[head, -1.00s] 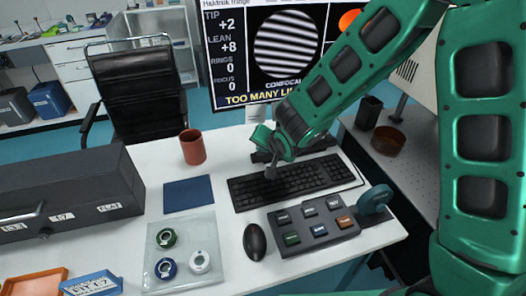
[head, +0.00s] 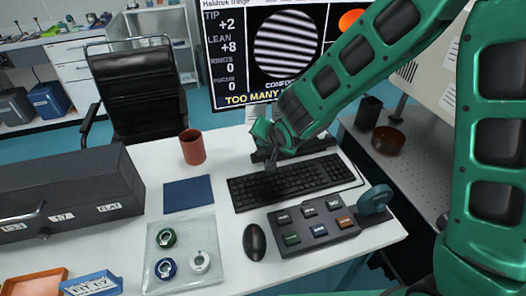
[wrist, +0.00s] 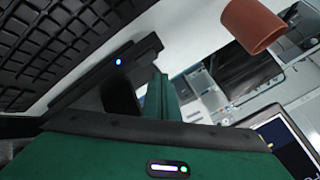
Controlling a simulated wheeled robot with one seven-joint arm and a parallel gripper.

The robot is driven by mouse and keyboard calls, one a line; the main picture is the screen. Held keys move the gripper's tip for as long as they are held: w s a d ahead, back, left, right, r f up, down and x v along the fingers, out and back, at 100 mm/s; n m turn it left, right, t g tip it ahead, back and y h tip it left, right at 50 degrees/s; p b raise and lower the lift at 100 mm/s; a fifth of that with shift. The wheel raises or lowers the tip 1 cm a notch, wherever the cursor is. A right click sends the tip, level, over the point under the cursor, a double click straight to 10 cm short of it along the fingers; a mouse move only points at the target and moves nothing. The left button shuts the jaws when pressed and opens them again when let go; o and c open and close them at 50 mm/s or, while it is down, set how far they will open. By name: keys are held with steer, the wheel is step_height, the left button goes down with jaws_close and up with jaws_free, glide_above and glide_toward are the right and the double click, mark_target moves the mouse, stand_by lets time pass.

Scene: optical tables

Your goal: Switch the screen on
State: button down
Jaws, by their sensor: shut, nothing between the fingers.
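The screen (head: 225,75) stands at the back of the white table. It is lit, with a striped disc, readouts and a yellow line beginning "TOO MANY". My arm covers its lower right. A corner of what looks like the screen shows in the wrist view (wrist: 285,145). My gripper (head: 270,165) is shut and empty, over the back edge of the keyboard, in front of the screen. A dark bar (head: 320,147) lies behind the keyboard, partly hidden by my gripper. In the wrist view a dark bar (wrist: 85,85) carries a small blue light. I cannot tell whether my fingertips touch anything.
The black keyboard (head: 245,192) lies below my gripper. A button box (head: 318,228), mouse (head: 254,241), red cup (head: 192,147) and blue mat (head: 188,194) are nearby. A dark drawer unit (head: 60,195) stands left. Bare table lies between mat and drawer unit.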

mark_target(263, 156)
steer(key=shift+r, duration=2.15)
steer(key=s+d+r+g+h, duration=0.1)
steer(key=s+d+h, duration=0.15)
steer(key=d, duration=0.65)
steer(key=s+d+r+m+g+h, duration=0.1)
steer(key=s+d+r, duration=0.15)
steer(key=d, duration=0.75)
steer(key=s+d+g+h, duration=0.1)
steer(key=s+d+h, duration=0.15)
steer(key=d, duration=0.65)
steer(key=s+d+r+g, duration=0.2)
steer(key=s+d+g, duration=0.1)
steer(key=s+d, duration=0.85)
steer(key=s+g+y, duration=0.2)
steer(key=s, duration=1.4)
steer(key=shift+d+r+m+g+y, duration=0.25)
steer(key=shift+r+m+g+y, duration=0.05)
steer(key=shift+r+m+y, duration=0.15)
